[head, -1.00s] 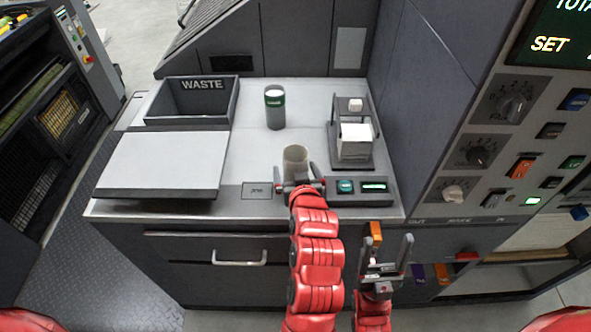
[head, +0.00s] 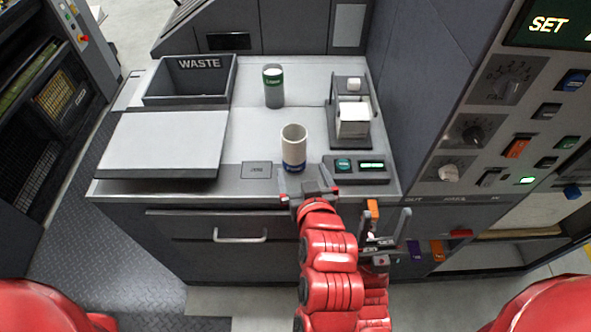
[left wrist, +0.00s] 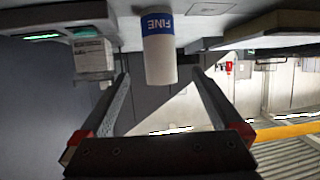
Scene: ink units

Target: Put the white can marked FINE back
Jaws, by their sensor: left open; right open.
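The white can (head: 293,146) stands upright and open-topped near the front of the light worktop, behind the front panel strip. Its blue band with the word FINE (left wrist: 157,24) is readable in the left wrist view, where the picture is upside down. My left gripper (head: 306,180) is open and empty in front of the can, at the worktop's front edge. In the left wrist view, the can shows beyond the open fingers, apart from them. My right gripper (head: 386,224) is open and empty, lower and to the right, in front of the cabinet.
A can with a green band (head: 273,88) stands farther back. The WASTE bin (head: 190,98) and a raised pale plate (head: 162,142) are at left. A small device with a white block (head: 353,122) and a button panel (head: 357,168) are at right, beside the control cabinet (head: 470,100).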

